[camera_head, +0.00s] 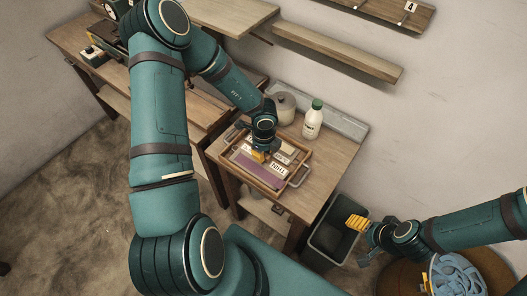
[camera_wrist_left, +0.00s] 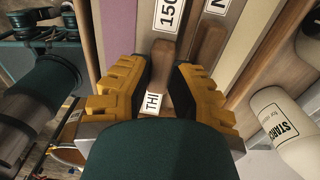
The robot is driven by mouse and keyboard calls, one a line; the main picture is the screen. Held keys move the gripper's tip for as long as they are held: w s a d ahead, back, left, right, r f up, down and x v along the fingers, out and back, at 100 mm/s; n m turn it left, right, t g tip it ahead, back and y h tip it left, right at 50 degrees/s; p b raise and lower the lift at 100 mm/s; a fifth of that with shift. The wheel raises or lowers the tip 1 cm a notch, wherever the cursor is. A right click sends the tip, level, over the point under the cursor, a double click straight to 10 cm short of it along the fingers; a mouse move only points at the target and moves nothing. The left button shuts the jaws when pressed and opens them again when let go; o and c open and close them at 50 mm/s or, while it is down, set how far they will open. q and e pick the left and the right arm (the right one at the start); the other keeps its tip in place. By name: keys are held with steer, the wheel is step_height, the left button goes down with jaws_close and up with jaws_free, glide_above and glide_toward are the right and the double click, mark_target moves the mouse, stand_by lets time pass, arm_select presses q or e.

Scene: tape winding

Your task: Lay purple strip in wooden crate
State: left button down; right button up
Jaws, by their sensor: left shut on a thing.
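A wooden crate (camera_head: 237,173), shallow with metal handles, stands on the small wooden table. A long purple strip (camera_head: 258,171) lies inside along its near side; it shows beside the left finger in the left wrist view (camera_wrist_left: 116,35). My left gripper (camera_head: 259,156) is low over the crate, just beyond the strip. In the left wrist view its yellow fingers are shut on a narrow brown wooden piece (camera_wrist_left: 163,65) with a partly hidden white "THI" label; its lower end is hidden. My right gripper (camera_head: 357,222) is above a dark bin; its finger gap is unclear.
A white bottle with a green cap (camera_head: 313,119) and a grey lidded jar (camera_head: 284,107) stand behind the crate. The dark bin (camera_head: 337,243) is right of the table. A blue coiled object (camera_head: 458,275) sits on a round brown surface at lower right.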

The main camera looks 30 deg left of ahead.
arm_select(q)
steer(key=shift+f, duration=0.5)
arm_select(e)
steer(key=shift+f, duration=0.55)
arm_select(q)
steer(key=shift+s+f+b, duration=0.15)
steer(key=shift+f+b, duration=0.1)
steer(key=shift+b, duration=0.1)
arm_select(e)
steer(key=shift+f, duration=0.15)
arm_select(q)
steer(key=c, duration=0.9)
jaws_free()
step_height(320, 180, up, 12)
steer(key=shift+r, duration=0.1)
steer(key=shift+s, duration=0.1)
arm_select(e)
steer(key=shift+s, duration=0.15)
